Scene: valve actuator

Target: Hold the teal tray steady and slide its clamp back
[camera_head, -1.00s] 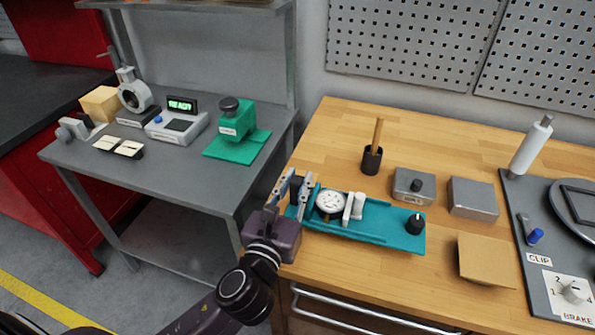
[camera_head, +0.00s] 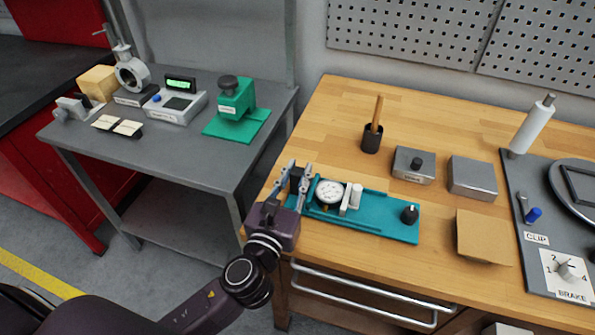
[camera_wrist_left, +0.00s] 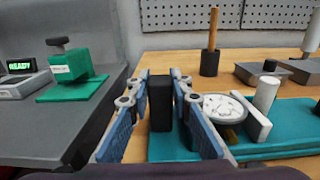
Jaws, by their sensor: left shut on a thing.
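The teal tray (camera_head: 378,225) lies on the wooden table near its front left corner. A round white dial (camera_head: 330,191) sits on it, with a white upright clamp piece (camera_head: 351,197) right beside it. A black knob (camera_head: 410,214) is at the tray's right end. My left gripper (camera_head: 296,175) is at the tray's left end, shut on an upright black block (camera_wrist_left: 161,102). In the left wrist view one finger is on each side of that block, and the dial (camera_wrist_left: 222,107) is just right of the right finger. My right gripper is not in view.
Behind the tray stand a black cup (camera_head: 371,140) with a wooden stick and two grey boxes (camera_head: 413,164) (camera_head: 472,178). A brown pad (camera_head: 484,237) lies to the right, before a grey panel (camera_head: 541,265). A grey bench (camera_head: 185,150) with instruments is at left.

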